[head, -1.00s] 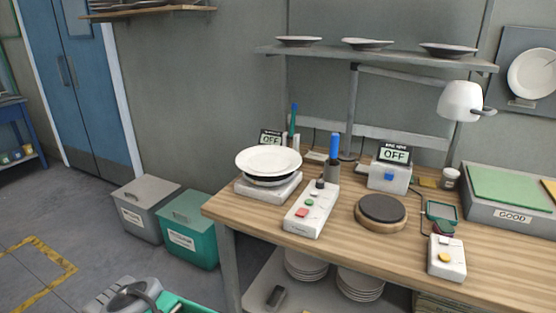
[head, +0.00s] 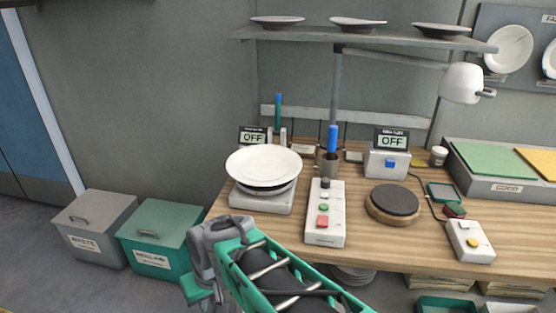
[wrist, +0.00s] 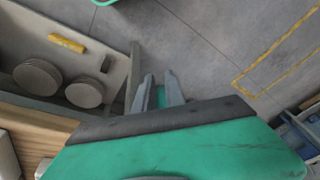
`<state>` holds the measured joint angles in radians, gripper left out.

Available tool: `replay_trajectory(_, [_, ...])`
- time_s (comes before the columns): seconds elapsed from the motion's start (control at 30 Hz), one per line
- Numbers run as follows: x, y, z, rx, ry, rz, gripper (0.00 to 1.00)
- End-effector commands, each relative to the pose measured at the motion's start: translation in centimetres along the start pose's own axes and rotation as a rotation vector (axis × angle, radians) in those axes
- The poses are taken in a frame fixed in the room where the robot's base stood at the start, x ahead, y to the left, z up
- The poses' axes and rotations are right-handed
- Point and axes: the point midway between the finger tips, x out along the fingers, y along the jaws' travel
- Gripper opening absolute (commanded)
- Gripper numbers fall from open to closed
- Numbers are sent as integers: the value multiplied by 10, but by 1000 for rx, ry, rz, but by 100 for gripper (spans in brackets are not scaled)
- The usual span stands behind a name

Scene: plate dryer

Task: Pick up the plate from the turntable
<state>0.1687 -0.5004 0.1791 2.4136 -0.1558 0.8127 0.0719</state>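A white plate (head: 263,166) sits at the left end of the wooden table. It rests on a round support on a pale box-shaped base (head: 262,202). A dark round disc on a wooden base (head: 392,203) stands bare further right; I cannot tell from looks alone which of the two is the turntable. My gripper (wrist: 160,80) shows in the wrist view with its two fingers apart and nothing between them. It is over the floor beside the table, away from the plate. My teal arm rises in front of the table in the head view.
A white control box (head: 325,212) with buttons stands right of the plate, with a blue-topped holder (head: 331,155) behind it. A shelf (head: 365,38) with plates hangs above. Grey (head: 98,226) and green (head: 160,240) bins stand left of the table. Plate stacks (wrist: 85,92) lie below.

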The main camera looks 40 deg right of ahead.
Motion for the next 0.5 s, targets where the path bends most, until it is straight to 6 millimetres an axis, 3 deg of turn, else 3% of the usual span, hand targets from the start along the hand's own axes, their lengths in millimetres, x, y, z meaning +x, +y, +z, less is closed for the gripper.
replay_trajectory(0.03, [-15, 16, -25, 106, 27, -29, 14])
replay_trajectory(0.17, [-32, 78, -94, 448, 168, -175, 14])
replay_trajectory(0.23, [-47, 124, -122, 652, 268, -269, 14])
replay_trajectory(0.3, [-67, 179, -141, 859, 384, -373, 14])
replay_trajectory(0.4, [-98, 250, -148, 1105, 546, -511, 14])
replay_trajectory(0.5, [-115, 295, -141, 1248, 658, -603, 14])
